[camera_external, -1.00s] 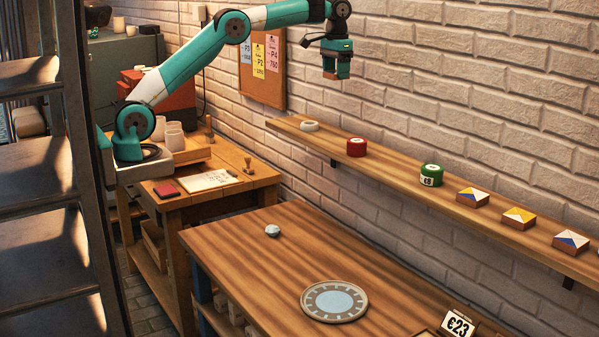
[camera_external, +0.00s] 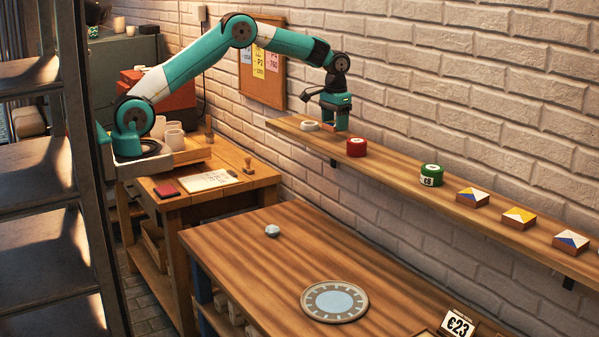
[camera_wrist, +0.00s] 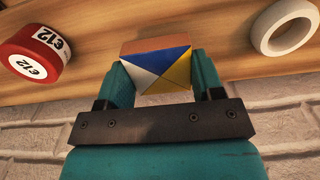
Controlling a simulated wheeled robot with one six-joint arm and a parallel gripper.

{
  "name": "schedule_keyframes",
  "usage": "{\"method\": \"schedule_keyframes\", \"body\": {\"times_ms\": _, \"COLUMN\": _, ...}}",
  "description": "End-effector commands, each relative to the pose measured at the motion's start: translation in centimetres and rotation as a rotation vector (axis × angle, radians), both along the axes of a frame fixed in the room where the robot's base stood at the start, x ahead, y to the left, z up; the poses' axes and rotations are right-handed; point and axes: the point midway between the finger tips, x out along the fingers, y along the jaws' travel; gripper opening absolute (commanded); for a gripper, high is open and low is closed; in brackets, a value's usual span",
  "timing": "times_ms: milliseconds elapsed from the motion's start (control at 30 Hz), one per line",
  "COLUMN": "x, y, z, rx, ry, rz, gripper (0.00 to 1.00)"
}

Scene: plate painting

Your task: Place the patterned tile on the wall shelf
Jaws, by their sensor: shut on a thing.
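The patterned tile (camera_wrist: 158,66), with white, blue and yellow triangles and a brown side, is between the two fingers of my gripper (camera_wrist: 160,80) in the wrist view. My gripper (camera_external: 335,125) is shut on it. In the external view my gripper points down over the left part of the wall shelf (camera_external: 390,169), between the white ring (camera_external: 310,126) and the red tin (camera_external: 356,147). The tile is mostly hidden there by the fingers. I cannot tell whether it touches the shelf.
The red tin (camera_wrist: 36,52) and white ring (camera_wrist: 284,27) flank the tile in the wrist view. A green tin (camera_external: 431,175) and several patterned tiles (camera_external: 519,217) stand farther right on the shelf. The brick wall is close behind. A plate (camera_external: 335,302) lies on the table below.

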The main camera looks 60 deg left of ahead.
Motion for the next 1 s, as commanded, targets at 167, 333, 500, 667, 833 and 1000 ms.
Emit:
{"method": "schedule_keyframes", "body": {"times_ms": 167, "x": 0.0, "y": 0.0, "z": -2.5, "rx": 0.001, "ry": 0.004, "rz": 0.0, "gripper": 0.35}}
{"method": "schedule_keyframes", "body": {"times_ms": 333, "x": 0.0, "y": 0.0, "z": -3.1, "rx": 0.0, "ry": 0.0, "rz": 0.0, "gripper": 0.35}}
{"method": "schedule_keyframes", "body": {"times_ms": 500, "x": 0.0, "y": 0.0, "z": -3.2, "rx": 0.0, "ry": 0.001, "rz": 0.0, "gripper": 0.35}}
{"method": "schedule_keyframes", "body": {"times_ms": 667, "x": 0.0, "y": 0.0, "z": -3.4, "rx": 0.0, "ry": 0.002, "rz": 0.0, "gripper": 0.77}}
{"method": "schedule_keyframes", "body": {"times_ms": 833, "x": 0.0, "y": 0.0, "z": -3.4, "rx": 0.0, "ry": 0.002, "rz": 0.0, "gripper": 0.87}}
{"method": "schedule_keyframes", "body": {"times_ms": 1000, "x": 0.0, "y": 0.0, "z": -3.2, "rx": 0.0, "ry": 0.001, "rz": 0.0, "gripper": 0.87}}
